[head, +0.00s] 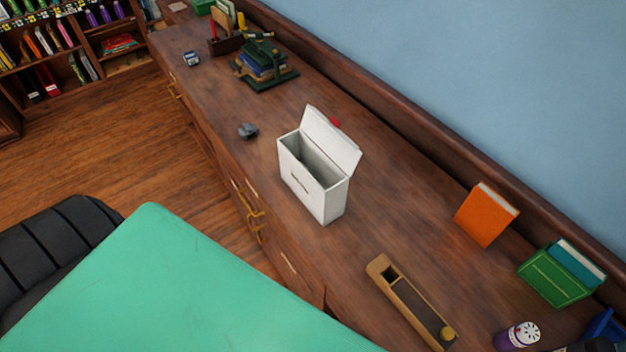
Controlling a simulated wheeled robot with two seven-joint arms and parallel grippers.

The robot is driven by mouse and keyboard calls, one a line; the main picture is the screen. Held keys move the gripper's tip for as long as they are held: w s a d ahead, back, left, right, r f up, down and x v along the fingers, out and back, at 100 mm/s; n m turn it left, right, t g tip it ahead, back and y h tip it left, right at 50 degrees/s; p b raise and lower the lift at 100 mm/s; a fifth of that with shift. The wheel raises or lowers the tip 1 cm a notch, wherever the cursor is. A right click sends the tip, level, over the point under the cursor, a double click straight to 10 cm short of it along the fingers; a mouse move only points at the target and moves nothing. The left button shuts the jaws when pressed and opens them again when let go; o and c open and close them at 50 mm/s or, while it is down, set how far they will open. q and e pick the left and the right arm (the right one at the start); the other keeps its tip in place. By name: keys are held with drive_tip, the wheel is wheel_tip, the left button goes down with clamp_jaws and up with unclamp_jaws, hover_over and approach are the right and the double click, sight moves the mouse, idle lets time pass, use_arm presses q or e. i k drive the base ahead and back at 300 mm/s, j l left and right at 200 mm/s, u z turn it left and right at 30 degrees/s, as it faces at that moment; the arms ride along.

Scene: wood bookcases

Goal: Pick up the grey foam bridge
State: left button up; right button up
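A small grey object (248,130), which looks like the grey foam bridge, lies on the brown wooden counter (385,215) near its front edge. It is left of an open white box (312,185) and apart from it. It is small in the view, so its exact shape is hard to make out. Neither of my grippers can be made out in the head view.
The white box's lid stands up, with a small red thing (335,121) behind it. A wooden plane-like tool (410,305), an orange book (486,214) and a green holder (553,277) are to the right. A book stack (262,65) is farther back. A green surface (170,290) fills the lower left.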

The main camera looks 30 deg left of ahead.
sight(248, 128)
drive_tip(key=k+j+u, duration=0.1)
drive_tip(key=u, duration=0.3)
drive_tip(key=j+u, duration=0.2)
drive_tip(key=u, duration=0.25)
drive_tip(key=k+j+u, duration=0.1)
drive_tip(key=u, duration=0.3)
drive_tip(key=j, duration=0.1)
